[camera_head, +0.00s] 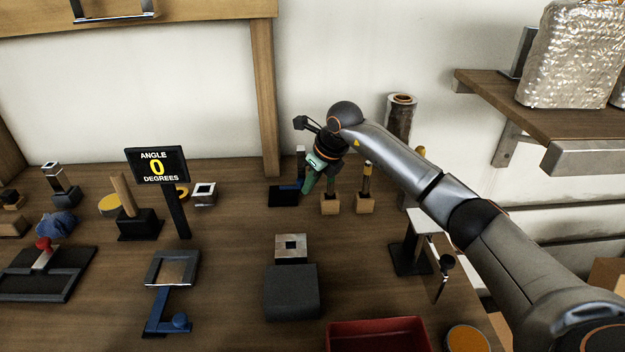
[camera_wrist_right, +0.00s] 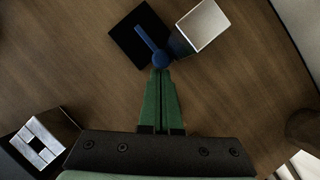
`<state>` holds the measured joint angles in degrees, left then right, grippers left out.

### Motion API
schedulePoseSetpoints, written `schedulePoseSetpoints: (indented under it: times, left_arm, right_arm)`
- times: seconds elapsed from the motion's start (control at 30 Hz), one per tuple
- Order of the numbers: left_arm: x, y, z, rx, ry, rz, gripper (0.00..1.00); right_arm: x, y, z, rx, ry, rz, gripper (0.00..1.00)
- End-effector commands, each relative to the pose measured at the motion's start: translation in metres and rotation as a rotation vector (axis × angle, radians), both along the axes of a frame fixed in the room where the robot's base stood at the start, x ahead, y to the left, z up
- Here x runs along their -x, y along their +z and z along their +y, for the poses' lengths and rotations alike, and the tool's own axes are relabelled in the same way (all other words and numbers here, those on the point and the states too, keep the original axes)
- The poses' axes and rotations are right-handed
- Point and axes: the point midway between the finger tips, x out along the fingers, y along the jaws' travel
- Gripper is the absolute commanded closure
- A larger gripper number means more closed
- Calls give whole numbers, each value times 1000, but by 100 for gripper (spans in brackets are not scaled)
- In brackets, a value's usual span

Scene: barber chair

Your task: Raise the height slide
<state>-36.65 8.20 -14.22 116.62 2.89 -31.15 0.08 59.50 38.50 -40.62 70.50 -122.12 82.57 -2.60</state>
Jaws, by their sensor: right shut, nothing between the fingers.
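A small fixture that appears to be the height slide has a black base (camera_head: 282,198) and an upright post with a grey top (camera_head: 301,152). In the right wrist view its dark base (camera_wrist_right: 140,35) carries a blue arm with a round blue knob (camera_wrist_right: 160,60), beside the post's pale metal top (camera_wrist_right: 203,25). My right gripper (camera_head: 306,190) points down at this fixture. Its green fingers (camera_wrist_right: 161,76) are shut together and empty, with their tips at or just short of the blue knob; contact cannot be told. My left gripper is not in view.
Two wooden blocks with upright handles (camera_head: 363,203) stand just right of the fixture. A dark block with a square metal socket (camera_head: 292,290) is in front. An angle sign (camera_head: 158,166) reading 0 stands left. A red tray (camera_head: 376,335) lies at the front.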

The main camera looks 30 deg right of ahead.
Motion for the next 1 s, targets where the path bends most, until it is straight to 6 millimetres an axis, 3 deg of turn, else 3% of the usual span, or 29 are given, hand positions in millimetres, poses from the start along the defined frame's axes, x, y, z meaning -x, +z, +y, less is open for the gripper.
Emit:
schedulePoseSetpoints:
  times: [0.33,0.7,1.0]
  left_arm:
    - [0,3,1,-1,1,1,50]
    - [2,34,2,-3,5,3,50]
    - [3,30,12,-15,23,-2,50]
  right_arm:
    - [0,4,0,0,0,0,100]
    - [0,59,0,0,-1,-2,100]
    - [0,64,0,-1,0,-3,100]
